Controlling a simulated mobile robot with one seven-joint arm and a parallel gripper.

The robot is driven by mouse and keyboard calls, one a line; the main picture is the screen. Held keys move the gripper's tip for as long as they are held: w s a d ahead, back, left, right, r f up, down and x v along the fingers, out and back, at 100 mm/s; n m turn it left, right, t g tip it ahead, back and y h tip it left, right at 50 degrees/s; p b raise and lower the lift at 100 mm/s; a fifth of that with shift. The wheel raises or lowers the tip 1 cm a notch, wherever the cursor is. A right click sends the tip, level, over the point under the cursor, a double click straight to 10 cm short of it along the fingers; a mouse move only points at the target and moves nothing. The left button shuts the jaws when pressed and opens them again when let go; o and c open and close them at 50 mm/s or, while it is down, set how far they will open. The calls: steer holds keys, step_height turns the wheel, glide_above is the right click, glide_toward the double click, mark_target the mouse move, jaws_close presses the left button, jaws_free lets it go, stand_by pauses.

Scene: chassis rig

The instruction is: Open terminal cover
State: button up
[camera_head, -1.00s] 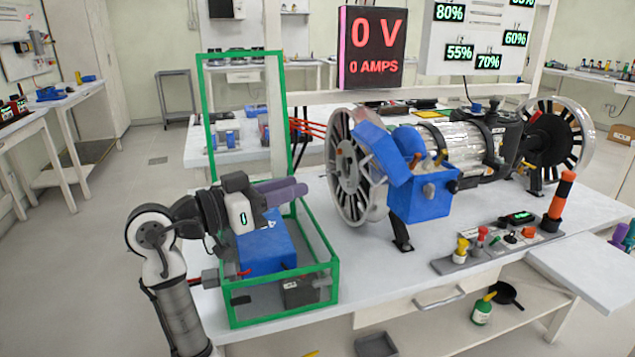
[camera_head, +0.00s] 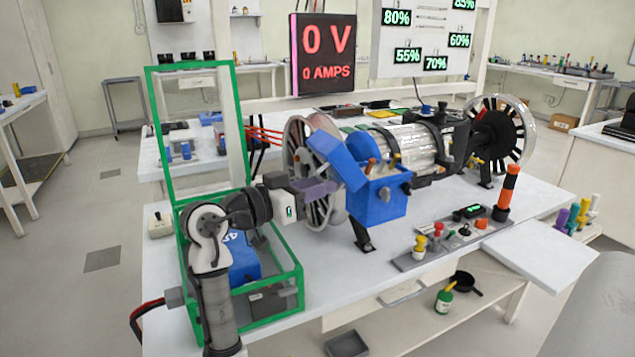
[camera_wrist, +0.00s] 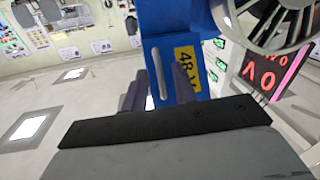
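The blue terminal box (camera_head: 377,203) sits on the near end of the motor. Its blue cover (camera_head: 336,150) stands raised and tilted up to the left, above the box's top. In the wrist view a blue panel (camera_wrist: 167,30), seemingly this cover, shows a slot and a yellow "48 V" label (camera_wrist: 187,62). My gripper (camera_head: 327,188) is just left of the box and below the cover. In the wrist view its two purple-grey fingers (camera_wrist: 158,88) are apart, with blue panel visible between them. I cannot tell whether a finger touches the panel.
The spoked wheel (camera_head: 303,160) stands close behind my gripper. A green-framed open case (camera_head: 303,285) with a blue battery (camera_head: 244,258) lies under my arm. A control panel (camera_head: 405,263) with knobs and an orange-black post (camera_head: 508,190) are at right. The display (camera_head: 323,55) reads 0 V, 0 AMPS.

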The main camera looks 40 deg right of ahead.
steer(key=shift+d, duration=0.25)
jaws_close()
